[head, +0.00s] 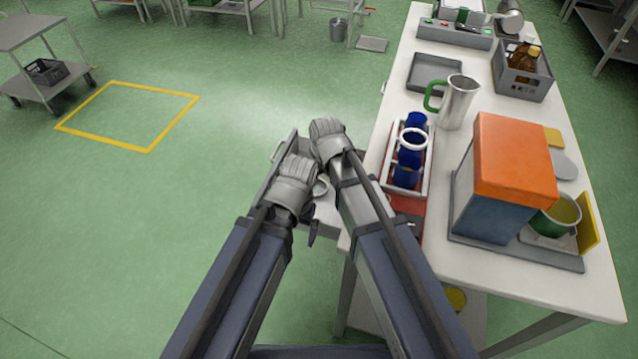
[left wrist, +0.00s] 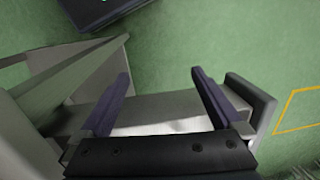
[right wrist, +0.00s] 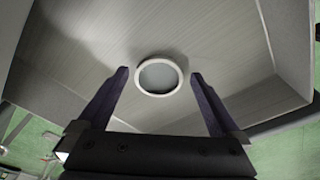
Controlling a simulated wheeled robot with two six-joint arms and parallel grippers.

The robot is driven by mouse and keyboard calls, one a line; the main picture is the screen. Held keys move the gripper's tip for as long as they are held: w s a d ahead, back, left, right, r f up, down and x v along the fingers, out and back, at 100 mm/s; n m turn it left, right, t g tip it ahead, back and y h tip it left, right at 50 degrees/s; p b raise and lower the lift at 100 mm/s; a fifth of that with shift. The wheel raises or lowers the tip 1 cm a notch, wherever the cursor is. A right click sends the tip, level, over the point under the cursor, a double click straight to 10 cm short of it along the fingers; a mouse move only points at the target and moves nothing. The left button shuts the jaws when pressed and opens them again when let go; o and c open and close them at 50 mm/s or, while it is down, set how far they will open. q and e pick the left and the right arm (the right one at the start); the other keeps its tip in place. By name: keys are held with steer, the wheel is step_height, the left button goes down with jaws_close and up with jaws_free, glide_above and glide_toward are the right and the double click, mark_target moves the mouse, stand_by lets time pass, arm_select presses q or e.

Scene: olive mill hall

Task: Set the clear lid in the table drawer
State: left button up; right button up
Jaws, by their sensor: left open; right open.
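The table drawer (head: 268,172) is pulled out at the table's left side. In the right wrist view, the round clear lid (right wrist: 159,77) with a pale rim lies on the drawer floor (right wrist: 220,40). Part of the lid also shows in the head view (head: 321,188), beside my left gripper. My right gripper (head: 327,138) is open above the drawer, its fingertips on either side of the lid in its wrist view. My left gripper (head: 290,187) is open at the drawer's outer side; a grey drawer part (left wrist: 160,108) shows between its fingers.
The tabletop (head: 395,262) holds a rack (head: 395,189) with blue cylinders and a white ring, a steel jug (head: 458,102), an orange-topped blue box (head: 515,160) and a grey crate (head: 523,75). Green floor left of the drawer is clear, with a yellow marking (head: 118,140).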

step_height(320, 180, up, 13)
steer(key=s+p, duration=0.1)
steer(key=p, duration=1.1)
steer(key=shift+s+d+p, duration=0.3)
steer(key=shift+s+d, duration=0.05)
steer(key=shift+d, duration=0.1)
steer(key=shift+f, duration=0.1)
